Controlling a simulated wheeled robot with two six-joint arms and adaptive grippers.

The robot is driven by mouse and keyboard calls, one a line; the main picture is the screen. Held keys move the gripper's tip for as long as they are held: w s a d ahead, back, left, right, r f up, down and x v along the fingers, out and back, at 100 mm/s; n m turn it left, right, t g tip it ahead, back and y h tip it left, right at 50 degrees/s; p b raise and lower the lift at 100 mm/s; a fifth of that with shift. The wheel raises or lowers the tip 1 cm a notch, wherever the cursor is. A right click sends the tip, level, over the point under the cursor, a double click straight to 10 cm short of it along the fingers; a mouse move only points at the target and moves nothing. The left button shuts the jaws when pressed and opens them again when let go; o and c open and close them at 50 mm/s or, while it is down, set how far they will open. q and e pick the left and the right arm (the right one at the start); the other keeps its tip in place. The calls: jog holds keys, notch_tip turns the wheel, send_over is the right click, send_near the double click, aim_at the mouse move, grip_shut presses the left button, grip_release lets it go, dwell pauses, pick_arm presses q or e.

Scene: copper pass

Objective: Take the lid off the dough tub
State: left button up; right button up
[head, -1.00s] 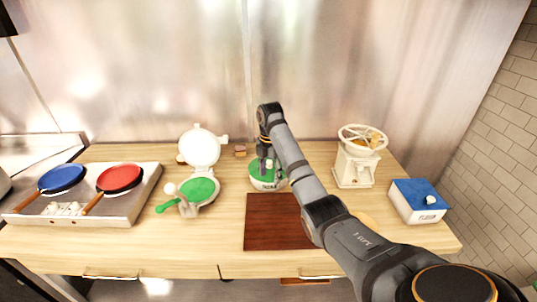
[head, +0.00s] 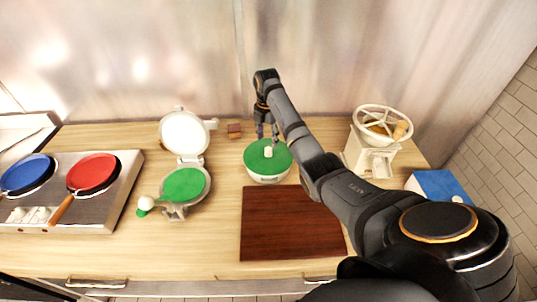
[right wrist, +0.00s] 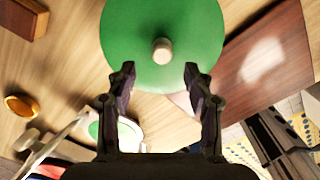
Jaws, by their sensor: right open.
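The dough tub (head: 267,179) is a pale round bowl with writing on its front. Its green lid (head: 254,158) sits on top, with a pale knob (head: 268,152) in the middle. My right gripper (head: 267,137) is open and empty, close to the lid on its far side in the head view. In the right wrist view the lid (right wrist: 190,25) fills the top middle. Its knob (right wrist: 162,50) lies just ahead of the open fingertips (right wrist: 160,72), roughly centred between them and not held. My left gripper is not in view.
A brown board (head: 290,225) lies in front of the tub. A waffle iron (head: 184,135) stands open to the left, and a hob (head: 110,195) with pans is farther left. A cream mill (head: 367,158) and a blue-topped box (head: 440,186) stand to the right.

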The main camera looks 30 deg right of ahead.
aim_at(268, 148)
jog(key=shift+d+f+p, duration=0.1)
jog(key=shift+f+p, duration=0.55)
jog(key=shift+f, duration=0.1)
jog(key=f, duration=0.2)
jog(key=f+p, duration=0.1)
jog(key=shift+s+f, duration=0.2)
jog(key=shift+f, duration=0.15)
jog(key=shift+w+d+f, duration=0.1)
jog(key=shift+f, duration=0.15)
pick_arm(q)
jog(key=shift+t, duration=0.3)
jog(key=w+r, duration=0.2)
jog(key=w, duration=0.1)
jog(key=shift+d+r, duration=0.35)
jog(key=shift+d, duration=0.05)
pick_arm(e)
grip_shut()
